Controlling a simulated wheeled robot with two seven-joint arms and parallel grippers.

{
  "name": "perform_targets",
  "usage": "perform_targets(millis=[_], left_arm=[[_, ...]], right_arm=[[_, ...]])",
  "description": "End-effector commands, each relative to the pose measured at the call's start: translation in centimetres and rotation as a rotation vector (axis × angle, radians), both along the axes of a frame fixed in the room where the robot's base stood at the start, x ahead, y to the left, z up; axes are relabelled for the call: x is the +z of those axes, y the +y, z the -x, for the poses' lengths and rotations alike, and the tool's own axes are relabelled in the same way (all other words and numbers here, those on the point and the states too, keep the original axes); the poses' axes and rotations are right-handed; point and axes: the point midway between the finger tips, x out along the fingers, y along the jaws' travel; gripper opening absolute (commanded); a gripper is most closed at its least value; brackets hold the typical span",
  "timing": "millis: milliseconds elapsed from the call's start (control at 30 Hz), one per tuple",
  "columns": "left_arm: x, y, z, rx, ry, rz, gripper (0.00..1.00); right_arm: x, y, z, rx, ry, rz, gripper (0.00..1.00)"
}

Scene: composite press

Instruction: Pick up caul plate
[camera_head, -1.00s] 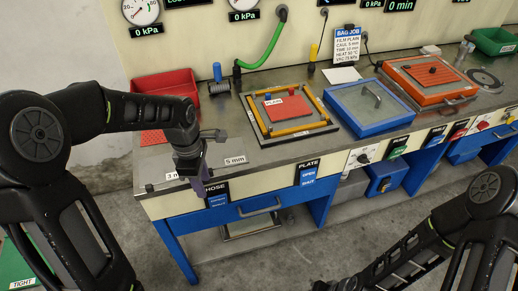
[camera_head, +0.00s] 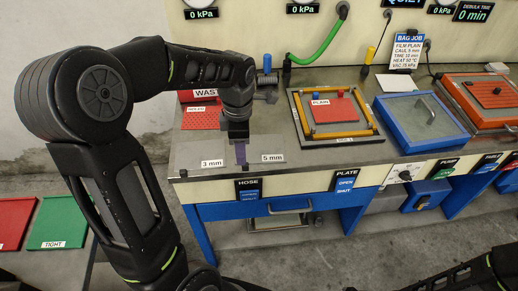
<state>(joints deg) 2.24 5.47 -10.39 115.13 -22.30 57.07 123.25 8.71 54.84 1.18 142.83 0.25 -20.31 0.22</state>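My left gripper (camera_head: 240,160), with dark purple fingers, points down over the front left of the grey bench, between the white "3 mm" label (camera_head: 212,163) and the "5 mm" label (camera_head: 272,158). It is seen edge-on, so its opening does not show. The grey surface behind the labels blends with the bench top, and I cannot make out a caul plate's outline clearly. The job card (camera_head: 407,50) reads "CAUL 5 mm". My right arm shows at the bottom right; its gripper is out of view.
A yellow-edged frame (camera_head: 350,129) with a red "PLAIN" piece (camera_head: 333,111) lies to the right. Beyond it is a blue framed lid (camera_head: 420,117). A green "TIGHT" mat (camera_head: 62,224) is at the lower left.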

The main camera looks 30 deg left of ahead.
Motion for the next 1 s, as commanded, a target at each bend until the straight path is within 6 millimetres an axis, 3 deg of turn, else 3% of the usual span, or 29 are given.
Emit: perform_targets(millis=[267,633,1000], left_arm=[[-0.3,0.0,0.0,-0.001,0.001,0.0,0.4],[-4.9,-0.2,0.1,-0.001,0.002,0.0,0.4],[-5.2,-0.1,0.0,-0.001,-0.001,-0.001,0.4]], right_arm=[[0.2,0.0,0.0,0.0,0.001,0.0,0.36],[1.2,-0.1,0.2,-0.001,0.005,0.003,0.36],[1.1,-0.1,0.2,-0.001,0.005,0.003,0.36]])
